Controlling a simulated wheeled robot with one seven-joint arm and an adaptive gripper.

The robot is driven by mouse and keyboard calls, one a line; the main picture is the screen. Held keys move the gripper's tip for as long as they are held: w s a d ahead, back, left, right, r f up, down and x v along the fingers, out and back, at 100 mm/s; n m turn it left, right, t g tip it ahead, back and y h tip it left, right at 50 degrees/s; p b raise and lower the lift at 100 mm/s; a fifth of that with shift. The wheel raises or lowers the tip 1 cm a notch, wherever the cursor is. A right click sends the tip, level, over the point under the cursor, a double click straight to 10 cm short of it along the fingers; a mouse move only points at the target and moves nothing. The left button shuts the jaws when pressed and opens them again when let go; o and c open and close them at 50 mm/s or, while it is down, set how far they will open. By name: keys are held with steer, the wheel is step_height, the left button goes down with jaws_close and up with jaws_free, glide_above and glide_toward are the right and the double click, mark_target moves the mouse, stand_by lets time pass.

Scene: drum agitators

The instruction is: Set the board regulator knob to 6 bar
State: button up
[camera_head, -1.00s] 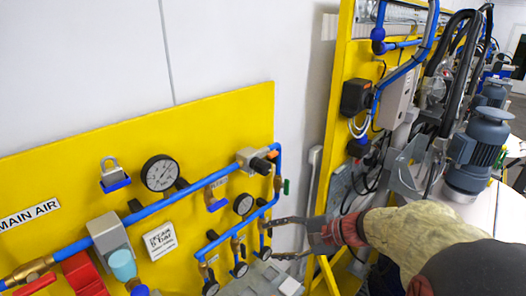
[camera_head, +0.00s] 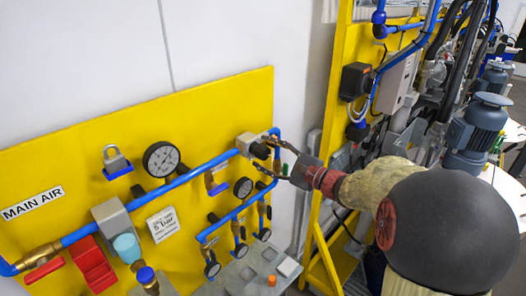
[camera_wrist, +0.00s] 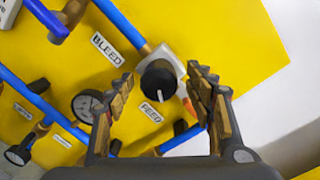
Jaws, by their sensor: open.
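A black round knob (camera_wrist: 158,82) with a white pointer line sits on a pale square block, between the labels BLEED (camera_wrist: 108,49) and FEED (camera_wrist: 149,115). The pointer aims down toward FEED. In the head view this knob (camera_head: 260,151) is at the board's upper right. My gripper (camera_head: 276,159) is open beside it. In the wrist view the fingers stand either side of the knob, but contact does not show. A grey unit (camera_head: 112,219) with a teal bowl is at the lower left. Which knob is the regulator's I cannot tell. A round gauge (camera_head: 161,159) is too small to read.
The yellow board (camera_head: 60,147) carries blue pipes (camera_head: 210,165), a padlock (camera_head: 115,160), a red block (camera_head: 92,265) and a sign (camera_head: 162,225) that seems to read 5 bar. Smaller gauges (camera_head: 243,187) sit below the knob. A yellow frame (camera_head: 335,110) and motors stand right.

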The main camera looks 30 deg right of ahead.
steer(key=shift+w+a, duration=0.3)
steer(key=shift+w, duration=0.3)
steer(key=c, duration=0.3)
steer(key=c, duration=0.8)
steer(key=shift+c, duration=0.3)
